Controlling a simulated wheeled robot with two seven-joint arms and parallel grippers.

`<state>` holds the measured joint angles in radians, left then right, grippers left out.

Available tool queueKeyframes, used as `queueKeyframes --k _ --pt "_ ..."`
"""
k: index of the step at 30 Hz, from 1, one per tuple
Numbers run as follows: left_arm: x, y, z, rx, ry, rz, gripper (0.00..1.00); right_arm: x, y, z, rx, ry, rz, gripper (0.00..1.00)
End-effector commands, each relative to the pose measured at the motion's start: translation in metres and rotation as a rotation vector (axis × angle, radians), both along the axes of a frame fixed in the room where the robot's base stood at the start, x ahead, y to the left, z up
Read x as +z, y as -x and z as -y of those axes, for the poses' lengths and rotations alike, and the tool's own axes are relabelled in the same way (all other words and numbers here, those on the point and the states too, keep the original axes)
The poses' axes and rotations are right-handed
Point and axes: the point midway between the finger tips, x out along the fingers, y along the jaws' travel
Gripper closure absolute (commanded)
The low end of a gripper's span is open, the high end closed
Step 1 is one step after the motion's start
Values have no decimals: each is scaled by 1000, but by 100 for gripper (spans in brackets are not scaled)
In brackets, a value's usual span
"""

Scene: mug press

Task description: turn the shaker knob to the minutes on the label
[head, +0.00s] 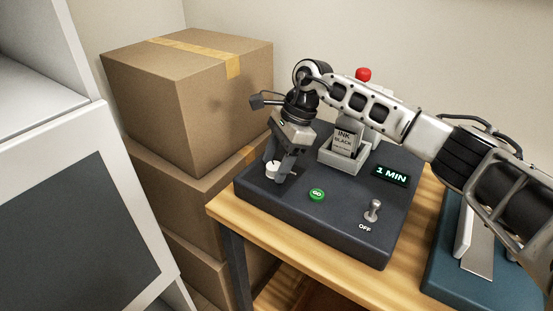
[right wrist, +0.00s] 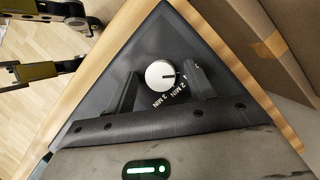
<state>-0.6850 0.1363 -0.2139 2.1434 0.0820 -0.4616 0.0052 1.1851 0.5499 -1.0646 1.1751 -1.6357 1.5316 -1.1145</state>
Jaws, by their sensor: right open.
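The white shaker knob (head: 272,168) sits at the near left corner of the dark machine (head: 340,235). In the right wrist view the round knob (right wrist: 160,76) has a dark pointer line toward the right. "3 MIN" and "2 MIN" are printed around it; the right finger partly covers the marks there. The small display (head: 391,176) reads "1 MIN". A label (head: 343,141) on the grey holder reads "INK BLACK"; its smaller line is unreadable. My right gripper (head: 279,164) is open and points down at the knob, one finger on each side, with gaps showing.
A green button (head: 317,195) and a metal toggle (head: 373,210) marked "OFF" are on the machine. A red knob (head: 363,74) stands behind my right arm. Cardboard boxes (head: 190,95) stand close to the left. A blue base (head: 480,285) is on the table's right.

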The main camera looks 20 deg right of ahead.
Motion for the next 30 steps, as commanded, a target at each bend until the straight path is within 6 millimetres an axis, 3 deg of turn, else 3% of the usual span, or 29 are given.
queueKeyframes --k 6,11,22,30 --pt "2 -3 0 0 0 7 64 0 0 0 0 0 0 46" --pt "3 -3 0 -1 0 9 64 0 0 0 0 0 0 90" --pt "4 -2 0 -1 1 10 64 0 0 1 -39 0 -1 91" --pt "3 -1 0 -2 2 6 64 1 1 1 -200 0 2 91"
